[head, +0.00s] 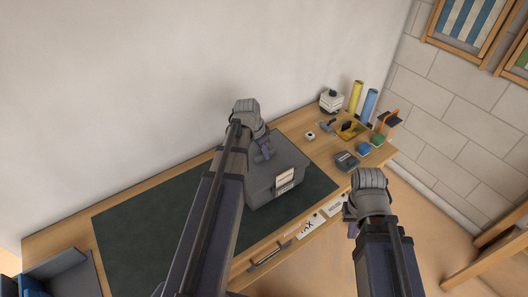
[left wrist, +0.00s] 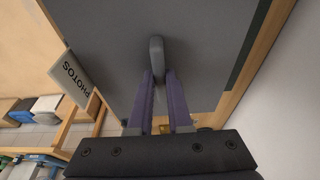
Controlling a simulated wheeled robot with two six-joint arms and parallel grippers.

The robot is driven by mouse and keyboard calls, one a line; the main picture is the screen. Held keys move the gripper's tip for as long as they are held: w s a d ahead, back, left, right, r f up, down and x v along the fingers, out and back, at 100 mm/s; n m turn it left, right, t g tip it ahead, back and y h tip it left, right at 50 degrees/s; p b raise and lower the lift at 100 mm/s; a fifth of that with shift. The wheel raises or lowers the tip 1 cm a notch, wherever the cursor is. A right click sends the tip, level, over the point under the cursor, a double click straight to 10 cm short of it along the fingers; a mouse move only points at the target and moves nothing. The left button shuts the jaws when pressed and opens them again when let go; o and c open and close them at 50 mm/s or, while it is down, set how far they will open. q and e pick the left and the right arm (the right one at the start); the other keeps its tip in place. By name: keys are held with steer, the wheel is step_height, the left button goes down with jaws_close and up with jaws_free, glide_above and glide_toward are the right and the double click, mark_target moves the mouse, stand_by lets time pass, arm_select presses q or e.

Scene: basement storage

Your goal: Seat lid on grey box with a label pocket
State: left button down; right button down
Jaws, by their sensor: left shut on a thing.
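The grey box (head: 262,193) stands on the dark green mat, with a cream label card (head: 285,179) at its front. The grey lid (head: 287,157) is over the box top; I cannot tell whether it is fully down. My left gripper (head: 264,152) is above the lid. In the left wrist view the left gripper (left wrist: 158,76) is shut on the lid's grey handle (left wrist: 156,50), and a card reading PHOTOS (left wrist: 72,78) shows beside the lid's edge. My right gripper (head: 352,229) is apart from the box, near the table's front edge; its fingers are mostly hidden.
The green mat (head: 135,235) is clear left of the box on the wooden table (head: 305,121). Right of it are a dark device (head: 346,160), a yellow tray (head: 350,130), small blocks and two upright rolls (head: 369,105).

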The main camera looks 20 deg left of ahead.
arm_select(q)
steer(key=c, duration=0.8)
jaws_free()
steer(key=shift+o, duration=0.2)
steer(key=shift+r, duration=0.15)
step_height(320, 180, up, 7)
steer(key=p, duration=0.7)
steer(key=s+d+n+g+y, duration=0.1)
steer(key=s+d, duration=0.7)
steer(key=d, duration=0.3)
steer(key=s+d+n+g+y, duration=0.1)
steer(key=s+d+g, duration=0.1)
steer(key=s+d, duration=0.7)
steer(key=d+f, duration=0.1)
steer(key=d, duration=0.2)
steer(key=shift+d+y, duration=0.2)
steer(key=shift+y, duration=0.2)
